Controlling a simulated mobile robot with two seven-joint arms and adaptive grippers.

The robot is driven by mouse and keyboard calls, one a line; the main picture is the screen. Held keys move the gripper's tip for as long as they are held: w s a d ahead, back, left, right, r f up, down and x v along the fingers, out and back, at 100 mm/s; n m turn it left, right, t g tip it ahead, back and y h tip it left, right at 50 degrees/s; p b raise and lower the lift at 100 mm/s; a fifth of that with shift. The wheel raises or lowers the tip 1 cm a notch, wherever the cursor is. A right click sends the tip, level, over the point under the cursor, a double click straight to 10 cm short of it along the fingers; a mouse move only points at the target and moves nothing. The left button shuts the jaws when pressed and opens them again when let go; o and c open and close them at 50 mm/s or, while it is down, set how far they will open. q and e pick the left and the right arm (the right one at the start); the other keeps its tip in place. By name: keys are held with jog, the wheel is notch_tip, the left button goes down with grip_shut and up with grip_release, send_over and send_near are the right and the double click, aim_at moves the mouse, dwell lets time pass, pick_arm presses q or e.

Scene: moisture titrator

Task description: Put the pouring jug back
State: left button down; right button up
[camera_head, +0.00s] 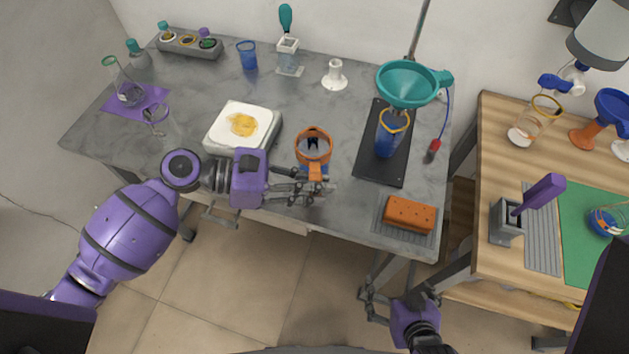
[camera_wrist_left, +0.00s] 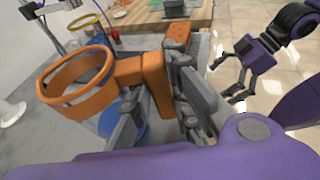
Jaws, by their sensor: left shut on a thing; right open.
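What appears to be the pouring jug (camera_head: 313,133) has a wide orange ring and an orange handle. In the camera_head view it is near the table's front edge. My left gripper (camera_head: 316,186) is shut on its handle, which also shows between the fingers in the left wrist view (camera_wrist_left: 155,75). The orange ring (camera_wrist_left: 62,97) extends left of the fingers there. Blue shows below it; I cannot tell whether this belongs to the jug, nor whether the jug touches the table. My right gripper (camera_head: 385,297) is open and empty, low in front of the table.
A white hotplate (camera_head: 213,136) stands to the left. A black stand base (camera_head: 375,168) with a teal funnel (camera_head: 408,84) and blue vessel (camera_head: 388,146) is to the right. An orange block (camera_head: 410,213) lies at the front right corner.

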pick_arm(q)
jog(key=shift+f, duration=0.15)
pick_arm(e)
jog(key=shift+a+f, duration=0.1)
jog(key=shift+a, duration=0.05)
pick_arm(q)
jog(key=shift+f, duration=0.15)
pick_arm(e)
jog(key=shift+w+a, duration=0.15)
jog(key=shift+w, duration=0.05)
pick_arm(q)
jog(key=c, duration=1.6)
grip_release()
jog(key=shift+c, duration=0.2)
jog(key=shift+o, duration=0.3)
pick_arm(e)
jog(key=shift+s+d, duration=0.2)
jog(key=shift+s+d+f, duration=0.1)
jog(key=shift+s, duration=0.1)
pick_arm(q)
jog(key=shift+a, duration=0.1)
